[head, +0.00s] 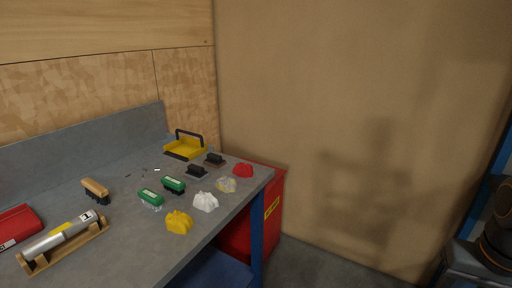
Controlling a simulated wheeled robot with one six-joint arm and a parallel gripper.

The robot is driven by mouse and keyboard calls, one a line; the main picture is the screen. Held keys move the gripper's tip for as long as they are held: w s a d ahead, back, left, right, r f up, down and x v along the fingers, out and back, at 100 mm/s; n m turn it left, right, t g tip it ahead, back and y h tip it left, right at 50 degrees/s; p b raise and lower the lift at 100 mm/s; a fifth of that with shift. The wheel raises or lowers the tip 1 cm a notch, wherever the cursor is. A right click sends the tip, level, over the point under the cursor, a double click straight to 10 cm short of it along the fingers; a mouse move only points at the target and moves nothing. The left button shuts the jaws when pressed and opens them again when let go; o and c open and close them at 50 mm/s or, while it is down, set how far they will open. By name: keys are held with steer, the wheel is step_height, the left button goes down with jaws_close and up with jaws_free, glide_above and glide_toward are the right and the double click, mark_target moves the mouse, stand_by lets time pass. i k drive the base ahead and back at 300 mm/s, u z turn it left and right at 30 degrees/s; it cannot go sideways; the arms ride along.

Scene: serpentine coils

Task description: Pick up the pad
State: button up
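Two black-handled blocks with flat pads lie toward the far right of the grey workbench. One pad (197,173) has a grey base, and the other pad (215,160) behind it has a reddish-brown base. I cannot tell which one the task's pad is. Both rest flat on the bench with nothing touching their handles. My gripper is not in view.
A silver cylinder (62,236) lies in a wooden cradle. A red cabinet (270,212) stands below.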

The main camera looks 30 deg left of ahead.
mark_target(214, 161)
steer(key=z, duration=0.05)
steer(key=i, duration=1.65)
steer(key=u, duration=0.8)
steer(key=i, duration=0.85)
steer(key=u, duration=1.5)
steer(key=i, duration=0.7)
steer(key=u, duration=0.6)
